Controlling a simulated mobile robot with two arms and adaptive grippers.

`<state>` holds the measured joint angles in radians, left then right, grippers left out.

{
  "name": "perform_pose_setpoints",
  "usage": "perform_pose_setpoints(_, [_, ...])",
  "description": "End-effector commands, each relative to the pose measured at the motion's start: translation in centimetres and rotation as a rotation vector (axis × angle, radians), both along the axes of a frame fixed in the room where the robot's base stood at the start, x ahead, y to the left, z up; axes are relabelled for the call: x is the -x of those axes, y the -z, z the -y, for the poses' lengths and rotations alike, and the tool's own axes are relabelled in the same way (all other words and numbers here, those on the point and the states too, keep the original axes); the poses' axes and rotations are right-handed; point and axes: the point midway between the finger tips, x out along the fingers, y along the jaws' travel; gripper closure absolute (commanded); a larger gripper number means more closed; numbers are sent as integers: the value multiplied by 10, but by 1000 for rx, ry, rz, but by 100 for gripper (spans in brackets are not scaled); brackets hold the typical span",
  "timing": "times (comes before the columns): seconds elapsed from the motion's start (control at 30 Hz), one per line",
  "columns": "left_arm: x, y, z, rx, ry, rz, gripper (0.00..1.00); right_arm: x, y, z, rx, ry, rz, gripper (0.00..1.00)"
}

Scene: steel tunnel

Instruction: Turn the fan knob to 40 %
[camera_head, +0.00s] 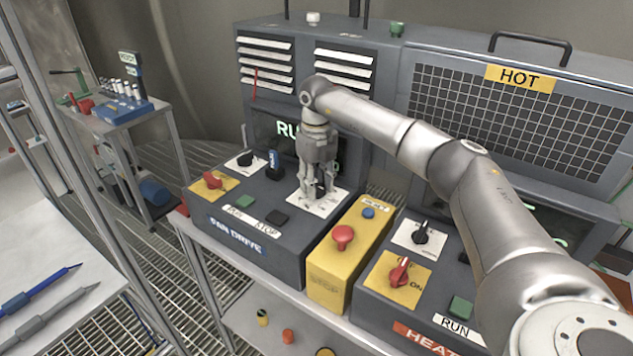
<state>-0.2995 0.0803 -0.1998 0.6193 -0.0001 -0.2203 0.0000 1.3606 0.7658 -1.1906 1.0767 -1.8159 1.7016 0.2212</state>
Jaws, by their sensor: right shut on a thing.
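The fan drive panel (249,229) is a dark grey console in the middle, with a "FAN DRIVE" label on its front. My right gripper (318,190) points down over the white dial plate (325,209) at the panel's right side. It is shut on the fan knob, which is mostly hidden between the fingers. The plate's scale marks are too small to read. My left gripper is not in view.
The panel also has a red switch (212,180), a black knob (245,159), a green button (245,201) and a black button (277,217). A yellow box with a red mushroom button (342,236) stands close at right. The heater panel (402,318) lies beyond it.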

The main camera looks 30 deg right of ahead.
Motion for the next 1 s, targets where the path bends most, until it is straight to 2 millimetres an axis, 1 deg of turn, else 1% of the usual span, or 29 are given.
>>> perform_pose_setpoints(0.2, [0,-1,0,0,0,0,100,0,-1,1,1,131,2,90])
perform_pose_setpoints(0.4, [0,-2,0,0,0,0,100,0,-1,2,1,201,3,90])
perform_pose_setpoints(0.97, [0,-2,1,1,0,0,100,-1,-1,2,0,230,3,90])
perform_pose_setpoints(1.0, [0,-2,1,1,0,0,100,-1,-1,2,0,230,3,63])
